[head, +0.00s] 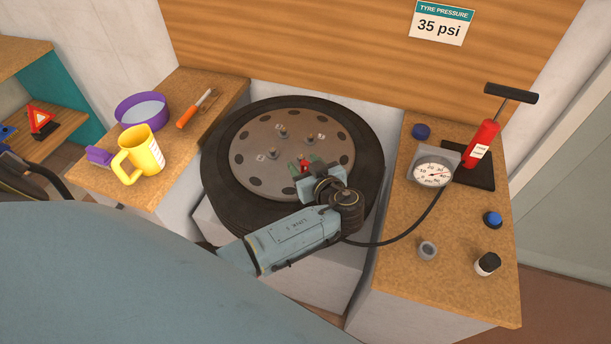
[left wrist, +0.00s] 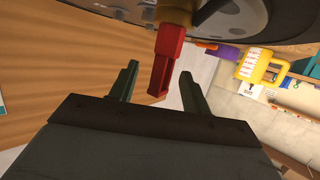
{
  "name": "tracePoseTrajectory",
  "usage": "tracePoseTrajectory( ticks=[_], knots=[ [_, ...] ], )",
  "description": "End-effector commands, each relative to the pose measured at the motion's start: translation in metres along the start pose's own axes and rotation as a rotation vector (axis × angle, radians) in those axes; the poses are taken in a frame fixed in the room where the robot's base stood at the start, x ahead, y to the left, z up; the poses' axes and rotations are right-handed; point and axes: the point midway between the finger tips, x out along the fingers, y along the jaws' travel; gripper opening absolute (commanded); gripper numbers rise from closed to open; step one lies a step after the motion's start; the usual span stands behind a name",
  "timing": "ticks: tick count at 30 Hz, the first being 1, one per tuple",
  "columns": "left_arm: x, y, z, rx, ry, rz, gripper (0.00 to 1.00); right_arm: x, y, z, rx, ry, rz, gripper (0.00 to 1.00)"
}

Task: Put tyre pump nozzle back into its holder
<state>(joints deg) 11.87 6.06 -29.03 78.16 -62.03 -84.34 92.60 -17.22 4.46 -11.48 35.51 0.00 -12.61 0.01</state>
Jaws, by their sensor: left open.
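The red nozzle (head: 305,168) is at the near part of the wheel's face, largely covered by my left gripper (head: 303,163). In the left wrist view the nozzle (left wrist: 170,52) extends from near the wheel into the space between the two fingers of my left gripper (left wrist: 159,70). The fingers are spread, with visible gaps to the nozzle. A small grey round cup (head: 428,250) stands on the right bench; I cannot tell whether it is the holder. The red pump (head: 480,145) stands on a black base. My right gripper is not in view.
The tyre (head: 222,195) lies between two benches. A black hose (head: 405,236) runs from my gripper's area to the gauge (head: 432,174). The right bench also holds blue caps (head: 492,219) and a black-topped bottle (head: 487,264). A yellow mug (head: 146,153) stands left.

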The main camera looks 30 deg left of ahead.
Motion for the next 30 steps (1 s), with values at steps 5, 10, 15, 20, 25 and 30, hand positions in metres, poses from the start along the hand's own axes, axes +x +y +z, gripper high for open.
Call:
tracePoseTrajectory(
  ticks=[5,10,15,20,25,30],
  knots=[
    [0.000,0.000,0.000,0.000,0.000,0.000,0.31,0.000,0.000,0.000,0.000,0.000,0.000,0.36],
    [-0.001,0.000,0.000,0.000,0.000,0.000,0.08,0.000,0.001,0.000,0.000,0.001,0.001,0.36],
    [-0.001,0.000,-0.001,0.000,0.001,0.000,0.00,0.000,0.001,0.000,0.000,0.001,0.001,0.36],
    [-0.001,0.000,-0.002,-0.001,0.001,0.001,0.00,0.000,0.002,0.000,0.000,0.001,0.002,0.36],
    [-0.007,0.001,-0.020,-0.004,0.002,0.002,0.00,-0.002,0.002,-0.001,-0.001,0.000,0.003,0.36],
    [-0.017,0.000,-0.053,-0.007,0.002,0.001,0.00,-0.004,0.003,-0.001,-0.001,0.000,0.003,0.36]
  ],
)
